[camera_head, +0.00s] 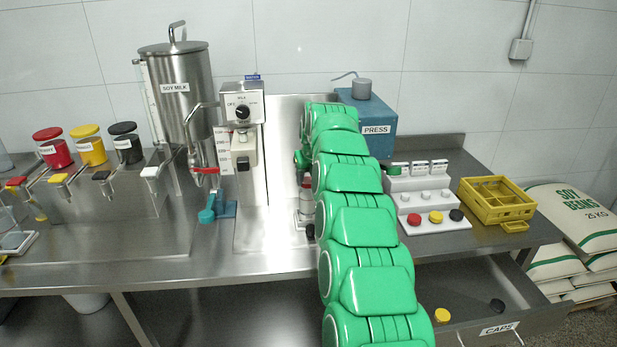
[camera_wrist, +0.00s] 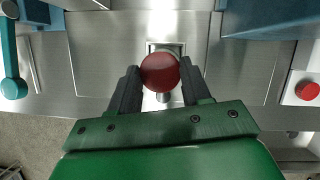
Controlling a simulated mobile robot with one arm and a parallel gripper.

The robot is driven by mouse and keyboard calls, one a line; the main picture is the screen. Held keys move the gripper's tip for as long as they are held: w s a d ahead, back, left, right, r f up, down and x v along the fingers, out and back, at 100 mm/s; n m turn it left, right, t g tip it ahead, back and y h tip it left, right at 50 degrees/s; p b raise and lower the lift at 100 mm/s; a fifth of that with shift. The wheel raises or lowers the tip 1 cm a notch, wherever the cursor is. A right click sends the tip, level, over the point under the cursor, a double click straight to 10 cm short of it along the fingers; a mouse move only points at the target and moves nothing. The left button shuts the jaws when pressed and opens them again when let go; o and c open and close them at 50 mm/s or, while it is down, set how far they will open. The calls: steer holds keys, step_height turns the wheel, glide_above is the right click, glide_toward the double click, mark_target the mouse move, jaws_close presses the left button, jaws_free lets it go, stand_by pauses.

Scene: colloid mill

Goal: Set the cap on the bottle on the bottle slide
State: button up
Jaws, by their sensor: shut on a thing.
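My gripper (camera_wrist: 160,67) is shut on a red cap (camera_wrist: 161,74), one dark finger on each side of it. In the wrist view the cap is seen from above, over a small square metal frame (camera_wrist: 151,46) that looks like the bottle slide. The cap covers whatever is straight below it, so I cannot tell whether it touches the bottle. In the head view my green arm hides most of the gripper and the cap. A small pale bottle-like shape (camera_head: 304,206) shows beside the arm on the steel bench.
The blue press (camera_head: 372,118) stands close behind my arm. The filling unit (camera_head: 242,105) and a teal clamp (camera_head: 217,208) are to the left. The open caps drawer (camera_head: 500,327) juts out front right.

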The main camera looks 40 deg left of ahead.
steer(key=shift+f, duration=0.5)
stand_by(1.1)
steer(key=o, duration=1.5)
steer(key=shift+r, duration=0.1)
steer(key=shift+r, duration=3.45)
